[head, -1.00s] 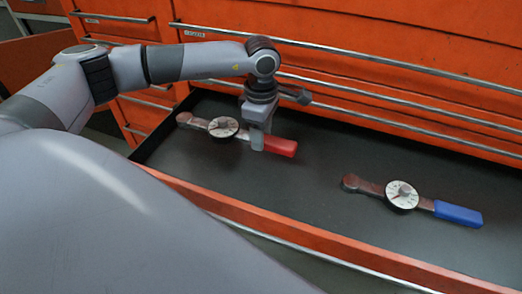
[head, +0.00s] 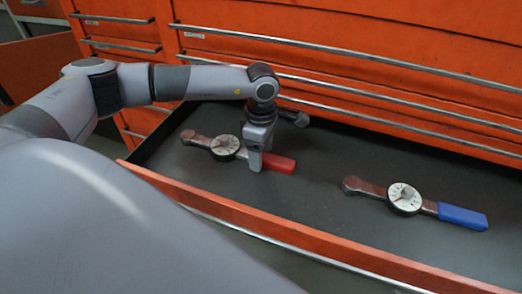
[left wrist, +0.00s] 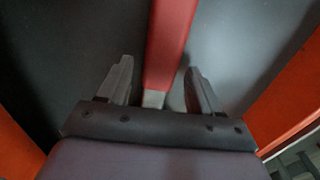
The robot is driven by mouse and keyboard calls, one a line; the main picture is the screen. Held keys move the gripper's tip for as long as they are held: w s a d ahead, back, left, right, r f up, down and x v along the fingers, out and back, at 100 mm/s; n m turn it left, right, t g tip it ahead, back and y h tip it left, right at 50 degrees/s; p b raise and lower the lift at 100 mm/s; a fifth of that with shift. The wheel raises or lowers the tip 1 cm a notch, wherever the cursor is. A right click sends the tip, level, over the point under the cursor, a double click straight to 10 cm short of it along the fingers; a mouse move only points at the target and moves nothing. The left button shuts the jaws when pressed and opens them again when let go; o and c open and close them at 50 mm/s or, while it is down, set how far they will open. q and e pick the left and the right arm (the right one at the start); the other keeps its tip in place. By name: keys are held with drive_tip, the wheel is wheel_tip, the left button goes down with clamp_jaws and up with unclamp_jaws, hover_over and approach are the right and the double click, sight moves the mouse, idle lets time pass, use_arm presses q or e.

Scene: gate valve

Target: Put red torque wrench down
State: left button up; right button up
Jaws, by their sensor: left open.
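The red torque wrench (head: 279,163), with a red handle and a round white dial, lies in the open drawer at its left part. My left gripper (head: 259,166) is over the wrench between dial and handle. In the left wrist view the red handle (left wrist: 168,45) runs between the two open fingers of my left gripper (left wrist: 158,85), with a gap on each side. The fingers hide part of the wrench in the head view. My right gripper is not in view.
A blue-handled torque wrench (head: 404,198) lies to the right in the same drawer (head: 330,235). The dark drawer floor between the wrenches is clear. The orange cabinet front (head: 350,50) with its metal handles rises behind.

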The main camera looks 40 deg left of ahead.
use_arm(q)
wheel_tip(320, 180, up, 5)
drive_tip(key=shift+f+p, duration=0.1)
drive_tip(key=shift+p, duration=0.7)
wheel_tip(320, 180, up, 7)
drive_tip(key=p, duration=0.1)
drive_tip(key=shift+p, duration=0.3)
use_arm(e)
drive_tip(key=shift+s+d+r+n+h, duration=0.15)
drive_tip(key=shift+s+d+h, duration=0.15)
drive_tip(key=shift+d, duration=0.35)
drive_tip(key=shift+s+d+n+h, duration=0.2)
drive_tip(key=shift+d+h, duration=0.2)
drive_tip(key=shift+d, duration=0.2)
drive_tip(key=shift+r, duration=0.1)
use_arm(q)
drive_tip(key=shift+s, duration=0.1)
